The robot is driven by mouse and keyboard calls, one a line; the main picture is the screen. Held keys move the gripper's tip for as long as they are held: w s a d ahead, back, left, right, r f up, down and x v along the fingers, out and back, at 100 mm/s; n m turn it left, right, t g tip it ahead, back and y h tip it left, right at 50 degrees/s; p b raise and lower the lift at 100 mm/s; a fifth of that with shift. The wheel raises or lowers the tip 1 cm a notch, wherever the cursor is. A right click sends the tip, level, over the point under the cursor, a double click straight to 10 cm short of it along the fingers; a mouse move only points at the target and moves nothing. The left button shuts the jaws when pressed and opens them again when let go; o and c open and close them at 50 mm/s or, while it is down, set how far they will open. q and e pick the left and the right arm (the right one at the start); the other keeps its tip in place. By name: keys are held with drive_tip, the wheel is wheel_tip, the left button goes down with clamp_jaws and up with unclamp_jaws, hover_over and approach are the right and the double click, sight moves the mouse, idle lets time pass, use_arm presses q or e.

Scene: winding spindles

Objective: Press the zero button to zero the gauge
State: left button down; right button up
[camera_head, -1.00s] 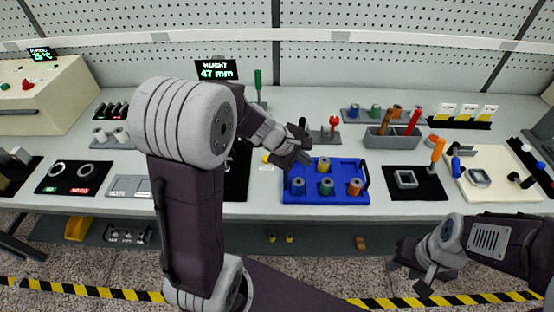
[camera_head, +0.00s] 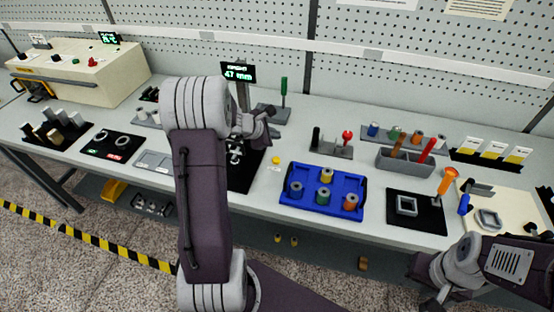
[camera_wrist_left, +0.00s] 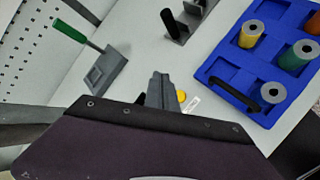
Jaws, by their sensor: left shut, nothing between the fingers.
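The height gauge's display (camera_head: 238,72) reads 47 mm above its post and dark base (camera_head: 240,178). A yellow round button (camera_head: 276,160) sits on the table between that base and the blue tray, with a small white label beside it. The button also shows in the left wrist view (camera_wrist_left: 181,96), partly behind my fingers. My left gripper (camera_head: 270,140) is shut and empty, a little behind and above the button in the head view; I cannot tell the exact gap. My right gripper (camera_head: 430,295) hangs low at the table's front edge, its fingers unclear.
The blue tray (camera_head: 284,204) with several spindles stands right of the button. A green-handled tool (camera_head: 284,92) on a grey stand and a holder with a red-topped piece (camera_head: 347,140) stand behind. My left arm hides part of the gauge.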

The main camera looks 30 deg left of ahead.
sight(274, 161)
use_arm(q)
wheel_tip(274, 161, down, 9)
drive_tip(key=b, duration=0.7)
drive_tip(key=shift+a+r, duration=0.15)
drive_tip(key=shift+r, duration=0.05)
drive_tip(key=shift+f+b, duration=0.2)
drive_tip(key=shift+b, duration=0.15)
drive_tip(key=shift+f, duration=0.1)
idle(1.2)
drive_tip(key=shift+f+b, duration=0.3)
drive_tip(key=shift+b, duration=0.25)
drive_tip(key=shift+f+b, duration=0.45)
drive_tip(key=shift+b, duration=0.15)
idle(0.3)
idle(0.3)
drive_tip(key=shift+r+p, duration=0.7)
drive_tip(key=shift+r, duration=0.2)
